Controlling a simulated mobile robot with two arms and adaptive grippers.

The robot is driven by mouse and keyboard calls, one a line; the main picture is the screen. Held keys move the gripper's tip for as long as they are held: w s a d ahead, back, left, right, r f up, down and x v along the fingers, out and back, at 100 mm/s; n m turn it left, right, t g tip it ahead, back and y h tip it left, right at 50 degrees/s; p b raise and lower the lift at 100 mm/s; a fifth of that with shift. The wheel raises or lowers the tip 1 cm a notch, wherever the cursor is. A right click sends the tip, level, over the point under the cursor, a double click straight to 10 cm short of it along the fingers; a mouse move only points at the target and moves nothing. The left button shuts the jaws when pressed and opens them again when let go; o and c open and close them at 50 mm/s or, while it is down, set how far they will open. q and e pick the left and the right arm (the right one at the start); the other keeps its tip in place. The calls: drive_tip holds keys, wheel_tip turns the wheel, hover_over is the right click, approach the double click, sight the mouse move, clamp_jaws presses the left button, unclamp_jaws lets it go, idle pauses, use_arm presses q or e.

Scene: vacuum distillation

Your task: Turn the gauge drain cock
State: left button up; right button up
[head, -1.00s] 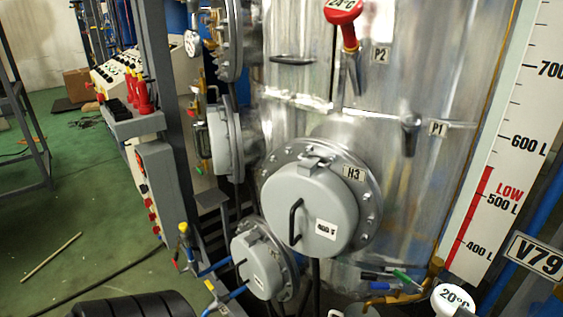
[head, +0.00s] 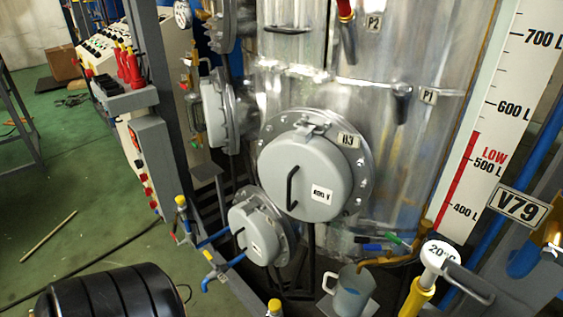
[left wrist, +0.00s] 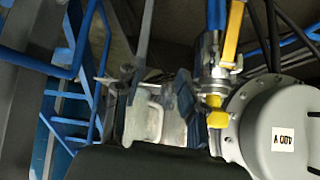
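The level gauge board (head: 492,150) stands at the right of the steel tank in the head view. At the tank's foot beside it are a green handle (head: 394,238) and a blue handle (head: 372,247) near a brass-coloured pipe (head: 392,261). I cannot tell which of these, if any, is the gauge drain cock. A grey jug (head: 350,294) stands below them. My left gripper (left wrist: 150,100) shows only in the left wrist view, its dark fingers apart. A pale surface shows between the fingers, and no clear grip is visible. My right gripper is not in view.
A large round hatch (head: 303,179) and a smaller one (head: 255,240) jut from the tank. A valve with a yellow cap (left wrist: 216,110) is just right of my left fingers. A yellow post with a 20° dial (head: 438,254) stands front right. Green floor is open at left.

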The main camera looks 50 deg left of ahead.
sight(377, 250)
use_arm(q)
drive_tip(key=c, duration=0.7)
drive_tip(key=shift+w+d+r, duration=0.1)
drive_tip(key=shift+d, duration=0.1)
clamp_jaws()
drive_tip(key=w+d+r+m+t, duration=0.3)
drive_tip(key=w+d+r+m, duration=0.1)
drive_tip(key=d+r, duration=0.25)
drive_tip(key=w+d+r+m+t+b, duration=0.1)
drive_tip(key=w+d+r+m+t, duration=0.15)
drive_tip(key=r+m, duration=0.55)
drive_tip(key=w+d+r+m+t+b, duration=0.1)
drive_tip(key=d+r+m+t, duration=0.25)
drive_tip(key=r, duration=0.85)
drive_tip(key=shift+y, duration=0.3)
drive_tip(key=shift+w+a+f+p, duration=0.1)
drive_tip(key=shift+w+a+p, duration=0.45)
drive_tip(key=shift+w, duration=1.55)
drive_tip(key=shift+w+a+f+p, duration=0.15)
drive_tip(key=shift+w+a+p, duration=0.4)
drive_tip(key=shift+w, duration=1.55)
drive_tip(key=shift+w+a+f+p, duration=0.1)
drive_tip(key=shift+w+a+p, duration=0.45)
drive_tip(key=shift+w, duration=1.55)
